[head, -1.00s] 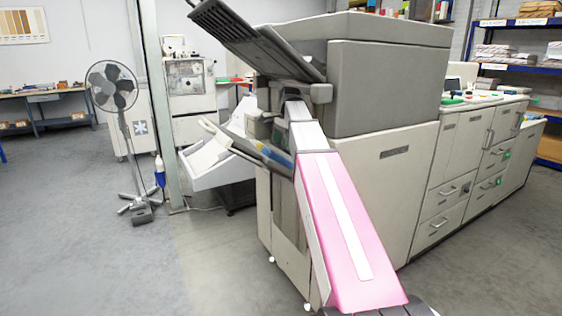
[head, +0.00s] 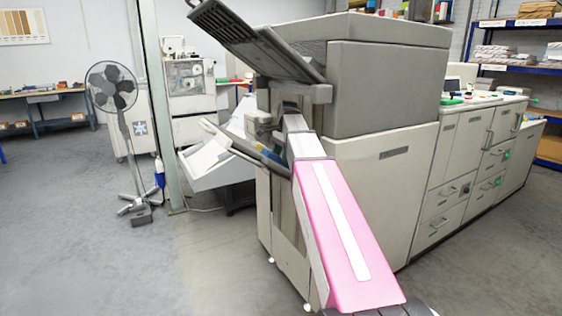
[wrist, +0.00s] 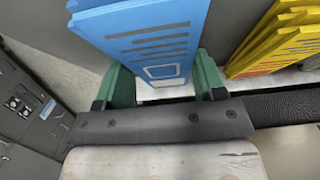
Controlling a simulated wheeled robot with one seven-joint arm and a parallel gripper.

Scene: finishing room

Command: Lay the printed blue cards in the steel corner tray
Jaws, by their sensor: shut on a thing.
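A stack of printed blue cards (wrist: 155,35) stands between the green fingertips of my gripper (wrist: 163,68) in the wrist view. My gripper is shut on these blue cards, with their printed lines and a pale box facing the camera. In the head view, a small patch of blue (head: 272,155) shows beside my arm at the delivery end of the press. My gripper is hard to make out there. I cannot pick out the steel corner tray for sure in either view.
Yellow cards (wrist: 280,40) stand close to the right of my gripper. The large grey press (head: 385,85) rises right behind my arm. A pale sloped tray (head: 212,165) stands left of it. A floor fan (head: 113,95) is farther left, with open floor in front.

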